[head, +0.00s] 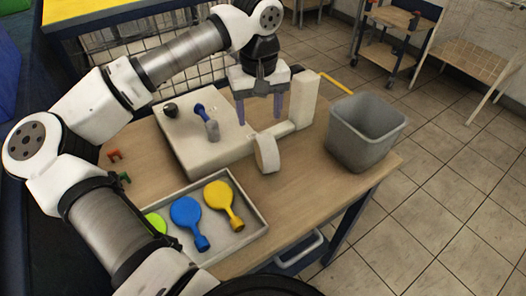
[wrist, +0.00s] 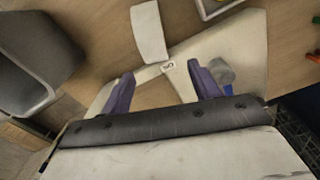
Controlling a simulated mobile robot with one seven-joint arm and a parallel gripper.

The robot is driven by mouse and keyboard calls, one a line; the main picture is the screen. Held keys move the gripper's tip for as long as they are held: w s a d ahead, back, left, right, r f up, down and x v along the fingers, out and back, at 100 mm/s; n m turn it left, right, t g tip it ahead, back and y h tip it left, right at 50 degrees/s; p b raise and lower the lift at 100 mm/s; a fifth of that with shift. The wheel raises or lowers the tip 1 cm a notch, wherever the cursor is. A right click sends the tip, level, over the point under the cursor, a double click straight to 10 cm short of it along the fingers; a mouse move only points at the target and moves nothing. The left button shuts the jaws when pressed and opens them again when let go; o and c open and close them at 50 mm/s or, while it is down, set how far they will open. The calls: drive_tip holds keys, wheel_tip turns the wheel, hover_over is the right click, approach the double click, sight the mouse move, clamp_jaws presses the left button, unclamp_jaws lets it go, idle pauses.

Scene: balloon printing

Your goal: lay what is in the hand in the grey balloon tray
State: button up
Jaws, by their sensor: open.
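My gripper (head: 259,117) is open over the right part of the white printing machine (head: 190,150), its fingers pointing down. I see nothing held between the purple fingers, which also show in the wrist view (wrist: 161,72). The grey balloon tray (head: 262,222) lies on the table at the front left, apart from my gripper. In it lie a yellow balloon (head: 222,198), a blue balloon (head: 186,212) and a green balloon (head: 155,222), which my arm partly hides. A corner of the tray shows at the top of the wrist view.
A blue piece with a grey cylinder (head: 212,130) and a dark knob (head: 170,110) stand on the machine. A grey bin (head: 363,150) stands on the right of the table. Red and green clips (head: 115,155) lie at left.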

sight(262, 141)
wheel_tip(262, 141, down, 5)
drive_tip(key=shift+r+p, duration=0.1)
drive_tip(key=shift+p, duration=0.2)
drive_tip(key=shift+w+d+f+p, duration=0.15)
drive_tip(key=shift+f+p, duration=0.4)
drive_tip(key=shift+f, duration=0.8)
drive_tip(key=shift+d+f+p, duration=0.2)
drive_tip(key=shift+f+p, duration=0.35)
drive_tip(key=shift+f, duration=0.8)
drive_tip(key=c, duration=1.2)
drive_tip(key=shift+o, duration=0.2)
